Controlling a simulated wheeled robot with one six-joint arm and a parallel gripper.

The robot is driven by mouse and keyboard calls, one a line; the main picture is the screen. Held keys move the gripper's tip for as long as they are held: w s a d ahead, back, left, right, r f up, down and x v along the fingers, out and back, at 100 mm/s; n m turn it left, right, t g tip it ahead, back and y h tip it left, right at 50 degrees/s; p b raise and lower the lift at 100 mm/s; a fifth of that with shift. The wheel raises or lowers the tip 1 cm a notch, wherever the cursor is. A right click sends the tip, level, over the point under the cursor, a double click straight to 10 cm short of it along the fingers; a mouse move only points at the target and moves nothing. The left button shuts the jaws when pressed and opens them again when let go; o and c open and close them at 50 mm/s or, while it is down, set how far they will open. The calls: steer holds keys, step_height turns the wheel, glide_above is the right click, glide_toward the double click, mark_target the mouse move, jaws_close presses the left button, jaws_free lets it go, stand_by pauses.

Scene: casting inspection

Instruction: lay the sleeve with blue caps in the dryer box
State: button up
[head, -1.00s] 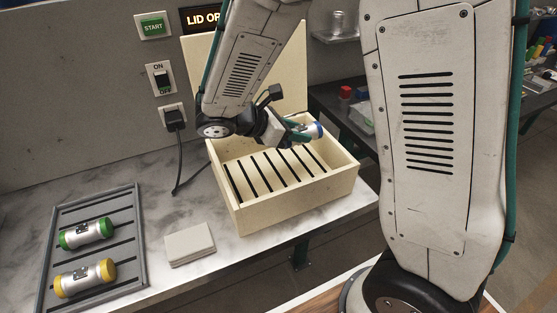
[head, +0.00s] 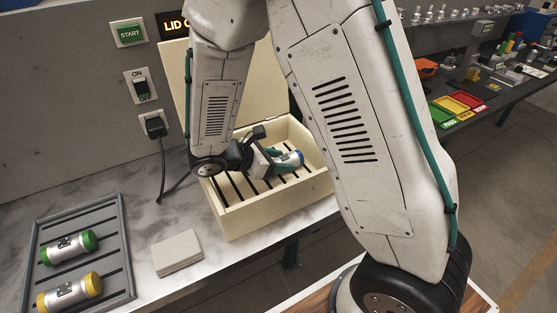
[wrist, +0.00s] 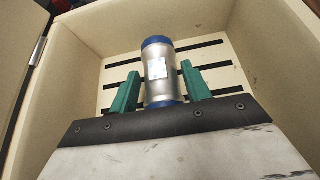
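The sleeve with blue caps (wrist: 159,70) is a silver cylinder with a pale label, inside the dryer box. In the wrist view it lies lengthwise over the dark-slotted floor, between my two green fingers. The head view shows its blue-capped end (head: 291,158) past my gripper (head: 271,161). My gripper (wrist: 160,88) is low in the box and looks open, with a narrow gap on each side of the sleeve. Whether the sleeve rests fully on the floor is hard to tell. The dryer box (head: 270,222) is cream, with its lid (head: 265,80) raised behind.
A grey rack (head: 124,255) at left holds a green-capped sleeve (head: 68,247) and a yellow-capped sleeve (head: 69,292). A pale stacked block (head: 176,253) lies between rack and box. A START button (head: 129,33), switch (head: 142,88) and plug (head: 154,125) are on the wall.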

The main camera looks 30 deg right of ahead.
steer(key=shift+o, duration=0.6)
steer(key=v, duration=1.2)
steer(key=s+d+r+m+g+y, duration=0.2)
steer(key=s+d+r+m+y, duration=0.4)
steer(key=s+d+r+m, duration=0.3)
steer(key=s+r+m+t+y, duration=0.1)
steer(key=s+r+m+y, duration=0.1)
steer(key=s, duration=0.4)
steer(key=s+r+m+t+y, duration=0.2)
steer(key=s+r+m+y, duration=0.1)
steer(key=s+m, duration=0.3)
steer(key=shift+s+a+m+y, duration=0.15)
steer(key=shift+s+m+y, duration=0.05)
steer(key=shift+m+y, duration=0.35)
